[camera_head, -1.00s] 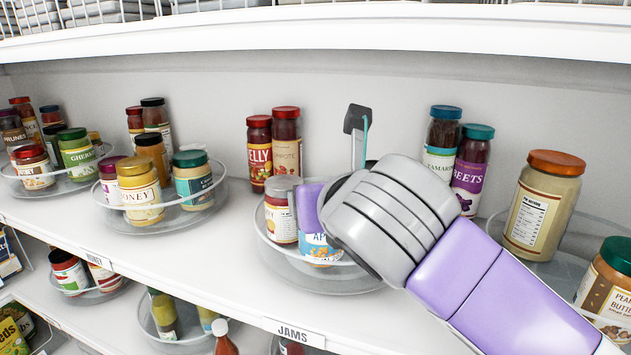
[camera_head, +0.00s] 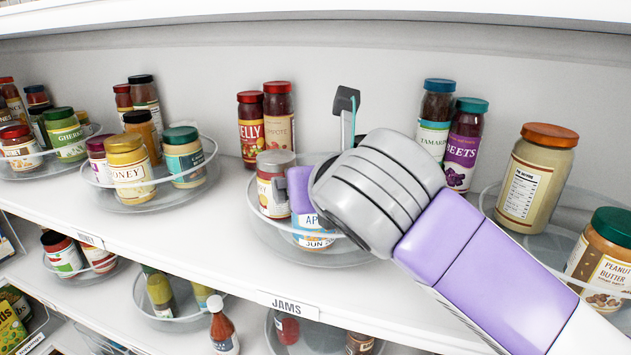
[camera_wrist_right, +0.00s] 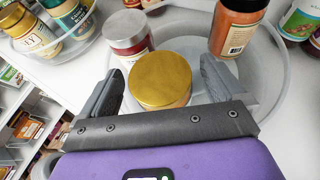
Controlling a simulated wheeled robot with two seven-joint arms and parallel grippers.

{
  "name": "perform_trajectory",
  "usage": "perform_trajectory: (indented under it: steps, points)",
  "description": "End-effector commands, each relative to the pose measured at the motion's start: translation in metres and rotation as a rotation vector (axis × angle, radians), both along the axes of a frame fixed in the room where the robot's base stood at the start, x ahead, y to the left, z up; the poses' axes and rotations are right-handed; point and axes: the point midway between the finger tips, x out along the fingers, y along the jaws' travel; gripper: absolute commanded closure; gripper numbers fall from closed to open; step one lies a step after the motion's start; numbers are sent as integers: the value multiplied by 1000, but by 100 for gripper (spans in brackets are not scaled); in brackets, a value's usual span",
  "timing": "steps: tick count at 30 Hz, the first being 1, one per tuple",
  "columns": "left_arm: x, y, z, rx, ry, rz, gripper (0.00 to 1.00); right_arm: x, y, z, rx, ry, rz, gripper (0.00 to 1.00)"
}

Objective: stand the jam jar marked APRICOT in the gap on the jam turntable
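The jam turntable (camera_head: 262,232) is a clear round tray above the JAMS tag. A jar with a blue and white label starting "AP" (camera_head: 318,238) stands upright at its front; the rest of the word and its lid are hidden by my arm. My right gripper (camera_head: 292,188) is at this jar from above. In the right wrist view its gold lid (camera_wrist_right: 160,78) lies between the two fingers of my right gripper (camera_wrist_right: 161,72), with a narrow space on each side. A red jar (camera_head: 268,190) stands close to its left on the turntable. My left gripper is not in view.
A jelly jar (camera_head: 251,132) and a compote jar (camera_head: 279,125) stand behind the turntable. A beets jar (camera_head: 461,150) and a tamarind-like jar (camera_head: 434,125) stand right of them. The honey turntable (camera_head: 110,195) is left. An orange jar (camera_wrist_right: 237,28) stands to the right in the wrist view.

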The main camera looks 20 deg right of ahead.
Motion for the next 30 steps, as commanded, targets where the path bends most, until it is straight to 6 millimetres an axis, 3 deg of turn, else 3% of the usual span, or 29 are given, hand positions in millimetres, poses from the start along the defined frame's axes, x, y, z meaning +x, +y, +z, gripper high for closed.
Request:
perform_trajectory:
  steps: [11,24,30]
  points:
    - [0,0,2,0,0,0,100,-8,1,9,2,-2,2,4]
    - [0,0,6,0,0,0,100,-88,1,47,3,-2,1,4]
    - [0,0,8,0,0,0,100,-105,1,55,1,0,0,4]
